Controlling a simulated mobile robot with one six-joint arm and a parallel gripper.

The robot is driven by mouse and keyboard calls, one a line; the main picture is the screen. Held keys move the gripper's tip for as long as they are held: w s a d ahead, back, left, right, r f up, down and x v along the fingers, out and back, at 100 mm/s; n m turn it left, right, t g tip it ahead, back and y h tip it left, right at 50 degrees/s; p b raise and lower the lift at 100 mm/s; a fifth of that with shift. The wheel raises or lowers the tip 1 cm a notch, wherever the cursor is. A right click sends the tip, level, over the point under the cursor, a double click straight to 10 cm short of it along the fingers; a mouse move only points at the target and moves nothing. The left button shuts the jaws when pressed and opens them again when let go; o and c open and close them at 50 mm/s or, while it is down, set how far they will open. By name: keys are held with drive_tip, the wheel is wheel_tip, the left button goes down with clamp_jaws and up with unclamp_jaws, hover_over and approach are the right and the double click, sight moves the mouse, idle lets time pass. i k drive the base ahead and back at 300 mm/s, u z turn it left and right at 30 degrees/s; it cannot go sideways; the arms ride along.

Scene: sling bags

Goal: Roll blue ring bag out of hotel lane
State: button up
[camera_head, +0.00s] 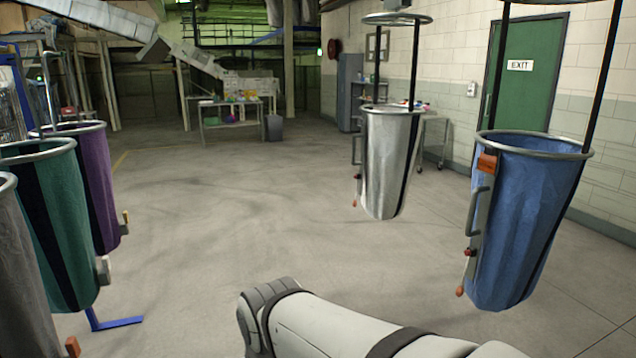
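A blue ring bag (530,215) hangs upright at the right, with a grey metal ring around its open top and dark straps rising out of the picture. An orange tag (487,163), a curved grey handle (473,212) and small red and orange knobs are on its left side. My arm crosses the bottom centre, to the left of and nearer than the blue bag, apart from it in the picture. My gripper is not visible.
A silver-white ring bag (386,160) hangs farther back. Purple (88,180), green (62,220) and grey (20,280) bags hang at the left. Clear concrete floor (240,210) lies between the two rows. A wall with a green exit door (530,75) stands behind the blue bag.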

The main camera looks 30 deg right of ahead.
sight(515, 213)
drive_tip(key=z, duration=0.35)
drive_tip(key=i, duration=1.35)
drive_tip(key=z, duration=1.15)
drive_tip(key=i, duration=0.3)
drive_tip(key=z, duration=0.15)
drive_tip(key=k, duration=0.8)
drive_tip(key=z, duration=0.2)
drive_tip(key=i, duration=0.85)
drive_tip(key=u, duration=0.1)
